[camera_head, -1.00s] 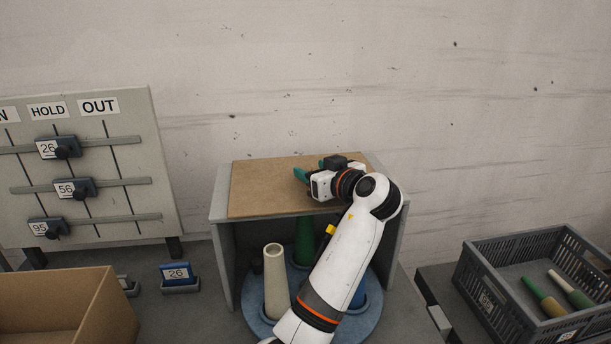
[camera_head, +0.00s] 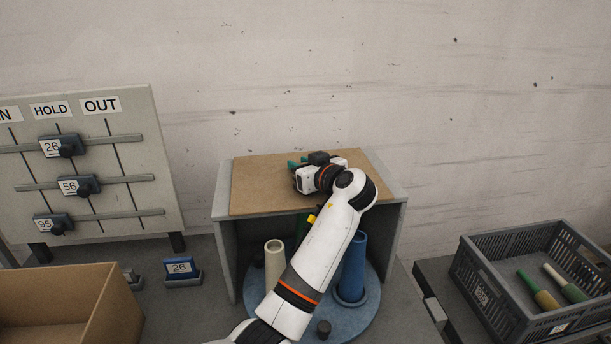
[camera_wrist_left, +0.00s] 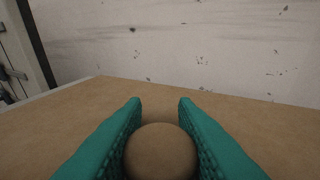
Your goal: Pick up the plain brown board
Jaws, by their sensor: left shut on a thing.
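The plain brown board (camera_head: 262,185) lies flat on top of a grey open-fronted cabinet (camera_head: 224,240). It also fills the lower part of the left wrist view (camera_wrist_left: 60,125). My left gripper (camera_head: 298,163) is over the back middle of the board. In the left wrist view its green fingers (camera_wrist_left: 160,110) are shut on a round brown knob (camera_wrist_left: 161,152), the same colour as the board. The knob's foot is hidden. I see no clear gap between board and cabinet. My left forearm covers the board's front right. My right gripper is not in view.
A slider panel (camera_head: 90,165) and cardboard box (camera_head: 105,310) are at left.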

